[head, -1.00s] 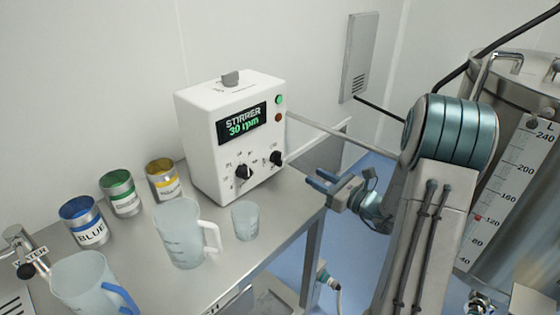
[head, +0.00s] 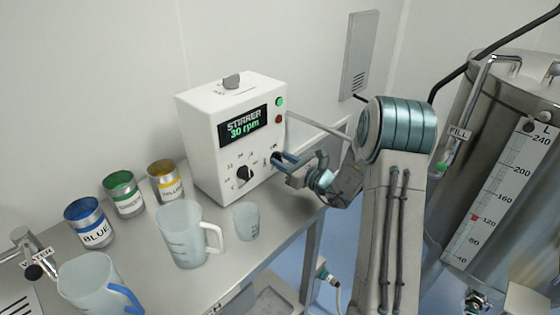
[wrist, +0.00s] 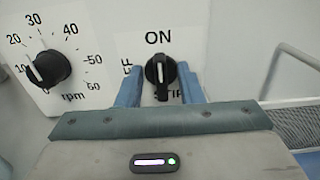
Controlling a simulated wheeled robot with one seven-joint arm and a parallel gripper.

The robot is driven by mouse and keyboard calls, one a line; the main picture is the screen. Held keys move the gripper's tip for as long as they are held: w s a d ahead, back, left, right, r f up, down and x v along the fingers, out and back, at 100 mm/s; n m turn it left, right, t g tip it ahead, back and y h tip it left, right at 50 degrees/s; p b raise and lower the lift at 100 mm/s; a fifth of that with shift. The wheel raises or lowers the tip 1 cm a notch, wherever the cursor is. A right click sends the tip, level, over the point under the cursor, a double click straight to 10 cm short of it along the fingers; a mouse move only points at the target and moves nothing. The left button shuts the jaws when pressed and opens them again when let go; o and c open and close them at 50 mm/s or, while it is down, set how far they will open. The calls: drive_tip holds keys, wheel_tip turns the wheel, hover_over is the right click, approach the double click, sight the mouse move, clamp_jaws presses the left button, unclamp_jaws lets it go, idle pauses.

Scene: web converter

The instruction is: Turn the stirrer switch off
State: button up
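The stirrer control box (head: 205,125) is white and stands on the metal bench; its display (head: 243,127) reads "STIRRER 30 rpm". The stirrer switch (wrist: 160,70) is a black knob on its front, with its white mark upright towards "ON"; the "OFF" label to its left is partly hidden by a finger. My gripper (wrist: 161,88) is open, with one blue finger on each side of the knob and small gaps showing. In the head view my gripper (head: 283,161) is at the box's right front and partly covers the switch.
The black rpm dial (wrist: 50,68) is left of the switch. A green lamp (head: 280,101) is above a dull reddish lamp (head: 278,119). A jug (head: 183,235), a small beaker (head: 246,222) and paint cans stand in front and left. A tank (head: 500,150) is at right.

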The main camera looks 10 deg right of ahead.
clamp_jaws()
